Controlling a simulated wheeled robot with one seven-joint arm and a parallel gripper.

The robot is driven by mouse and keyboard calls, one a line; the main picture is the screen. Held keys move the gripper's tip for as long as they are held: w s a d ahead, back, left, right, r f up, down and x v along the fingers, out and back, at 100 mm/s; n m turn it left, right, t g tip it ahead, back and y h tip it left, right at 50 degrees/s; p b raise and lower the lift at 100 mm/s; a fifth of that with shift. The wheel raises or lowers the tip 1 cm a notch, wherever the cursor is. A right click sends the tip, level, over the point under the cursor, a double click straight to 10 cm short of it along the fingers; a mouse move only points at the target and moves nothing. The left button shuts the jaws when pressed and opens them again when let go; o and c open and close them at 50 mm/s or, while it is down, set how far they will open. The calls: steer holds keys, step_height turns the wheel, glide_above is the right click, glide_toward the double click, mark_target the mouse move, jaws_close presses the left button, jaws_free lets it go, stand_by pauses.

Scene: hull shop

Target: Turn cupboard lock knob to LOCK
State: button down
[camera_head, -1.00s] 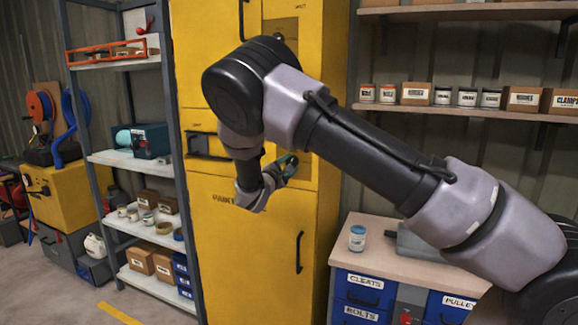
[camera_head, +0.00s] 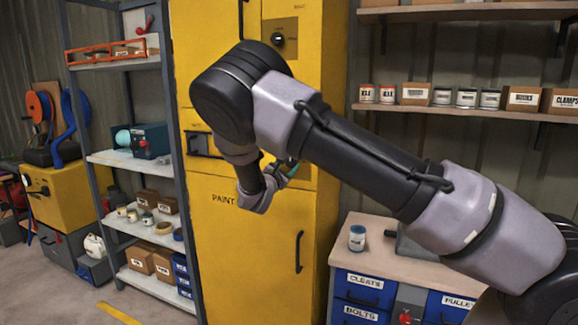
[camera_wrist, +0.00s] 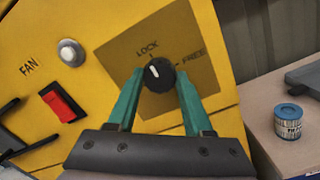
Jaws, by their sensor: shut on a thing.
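The lock knob (camera_wrist: 160,76) is round and black, on a brown plate (camera_wrist: 117,45) of the yellow cupboard (camera_head: 250,225). In the wrist view its white mark points up and slightly left, toward the printed word LOCK; FREE is printed to its right. My gripper (camera_wrist: 159,82) has its two teal fingers on either side of the knob, shut on it. In the head view my gripper (camera_head: 286,172) is at the cupboard front, and my wrist hides this knob.
Another black knob (camera_head: 278,39) sits higher on the cupboard. A red switch (camera_wrist: 62,104) and a round silver button (camera_wrist: 71,52) are left of the plate. A door handle (camera_head: 299,252) is below. A small jar (camera_head: 356,238) stands on the bench at right.

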steer(key=shift+c, duration=1.5)
jaws_free()
steer(key=shift+s, duration=0.15)
steer(key=v, duration=1)
steer(key=shift+s+a, duration=0.15)
steer(key=shift+s, duration=0.1)
steer(key=shift+f, duration=0.1)
